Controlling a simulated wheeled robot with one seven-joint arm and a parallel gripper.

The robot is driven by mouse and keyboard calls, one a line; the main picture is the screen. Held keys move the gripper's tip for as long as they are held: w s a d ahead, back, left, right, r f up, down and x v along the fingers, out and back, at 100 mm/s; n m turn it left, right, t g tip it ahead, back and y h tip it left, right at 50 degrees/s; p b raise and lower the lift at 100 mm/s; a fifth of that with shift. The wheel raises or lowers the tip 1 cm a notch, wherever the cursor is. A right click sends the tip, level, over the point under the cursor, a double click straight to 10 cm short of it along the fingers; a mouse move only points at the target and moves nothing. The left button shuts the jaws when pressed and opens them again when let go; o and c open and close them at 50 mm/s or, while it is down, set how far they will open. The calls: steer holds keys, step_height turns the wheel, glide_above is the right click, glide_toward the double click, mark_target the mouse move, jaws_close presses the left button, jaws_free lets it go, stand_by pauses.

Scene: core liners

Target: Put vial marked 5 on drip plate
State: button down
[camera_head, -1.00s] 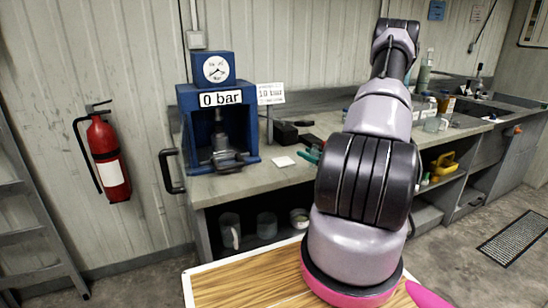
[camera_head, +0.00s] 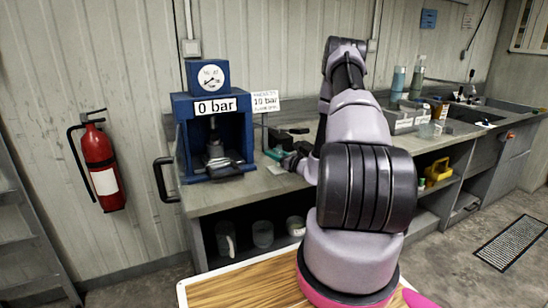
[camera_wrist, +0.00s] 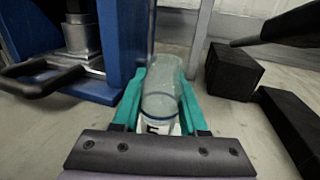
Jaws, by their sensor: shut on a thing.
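My gripper (camera_wrist: 160,100) has teal fingers closed on either side of a clear vial (camera_wrist: 160,88) in the wrist view. A white label with a partly hidden dark mark shows low on the vial; I cannot read the number. In the head view my gripper (camera_head: 277,154) is low over the bench, just right of the blue press. A small pale square (camera_head: 277,170) lies on the bench under the gripper, mostly hidden; I cannot tell whether it is the drip plate. The vial cannot be made out in the head view.
The blue press (camera_head: 181,145) with a gauge and a "0 bar" sign stands left of the gripper. A "10 bar" sign (camera_head: 265,101) is beside it. Black blocks (camera_wrist: 233,72) lie close on the right. Bottles and a grey box (camera_head: 405,122) stand farther right on the bench (camera_head: 235,192).

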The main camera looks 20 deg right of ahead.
steer(key=shift+f, duration=0.6)
steer(key=shift+f, duration=0.1)
steer(key=shift+c, duration=2.2)
jaws_free()
